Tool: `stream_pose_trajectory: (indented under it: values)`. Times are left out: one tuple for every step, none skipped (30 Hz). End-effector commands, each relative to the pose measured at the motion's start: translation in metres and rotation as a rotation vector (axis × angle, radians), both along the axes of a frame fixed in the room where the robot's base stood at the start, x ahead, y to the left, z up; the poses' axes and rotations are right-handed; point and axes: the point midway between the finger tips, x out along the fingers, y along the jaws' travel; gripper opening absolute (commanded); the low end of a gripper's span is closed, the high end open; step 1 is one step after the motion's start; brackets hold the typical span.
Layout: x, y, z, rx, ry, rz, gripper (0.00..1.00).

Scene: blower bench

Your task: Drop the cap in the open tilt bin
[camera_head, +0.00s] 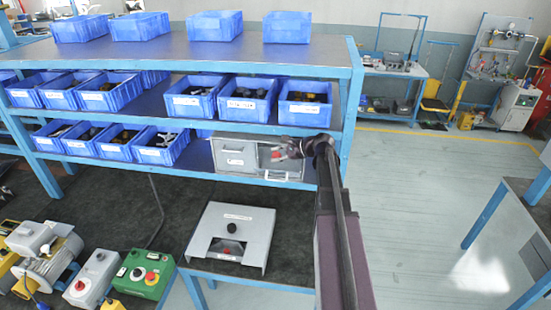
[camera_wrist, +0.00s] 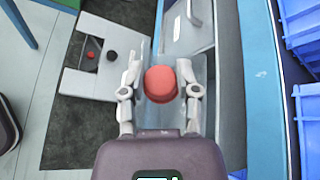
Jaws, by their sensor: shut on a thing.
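The red cap (camera_wrist: 160,84) is between the two fingers of my gripper (camera_wrist: 160,78) in the wrist view. In the head view my gripper (camera_head: 284,152) is at the right half of a grey tilt-bin unit (camera_head: 236,158) on the lower shelf, with a bit of red at its tip. The unit's left bin (camera_head: 234,149) looks closed, with a handle and a label. The right bin (camera_head: 266,164) looks open, and my gripper partly hides it. In the wrist view grey bin walls (camera_wrist: 203,98) show behind the cap. Whether the cap touches them, I cannot tell.
Blue bins (camera_head: 241,99) with parts fill the shelves above and to the left. The blue rack post (camera_head: 350,105) stands close right of my gripper. Below is a grey box (camera_head: 255,220) with a black knob. A green control box (camera_head: 143,274) is at lower left.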

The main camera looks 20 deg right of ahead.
Motion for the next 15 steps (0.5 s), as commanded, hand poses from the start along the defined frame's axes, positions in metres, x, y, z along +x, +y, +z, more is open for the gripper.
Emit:
stream_pose_trajectory:
  values:
    - [0.004, -0.003, -0.003, 0.0, 0.0, 0.0, 0.25]
    - [0.006, -0.004, -0.004, 0.0, 0.0, 0.0, 0.25]
    - [0.008, -0.005, -0.005, 0.0, 0.0, 0.0, 0.25]
    - [0.01, -0.006, -0.005, 0.0, 0.0, 0.0, 0.25]
    - [0.011, -0.008, -0.006, 0.0, 0.0, 0.0, 0.25]
    - [0.014, -0.009, -0.007, 0.0, 0.0, 0.0, 0.25]
    - [0.015, -0.01, -0.008, 0.0, 0.0, 0.0, 0.25]
    - [0.017, -0.011, -0.009, 0.0, 0.0, 0.0, 0.25]
    - [0.019, -0.013, -0.01, 0.0, 0.0, 0.0, 0.25]
    - [0.021, -0.014, -0.011, 0.0, 0.0, 0.0, 0.25]
    - [0.022, -0.015, -0.011, 0.0, 0.0, 0.0, 0.25]
    - [0.024, -0.016, -0.012, 0.0, 0.0, 0.0, 0.25]
    - [0.025, -0.017, -0.013, 0.0, 0.0, 0.0, 0.25]
    - [0.027, -0.018, -0.013, 0.0, 0.0, 0.0, 0.25]
    - [0.028, -0.019, -0.014, 0.0, 0.0, 0.0, 0.25]
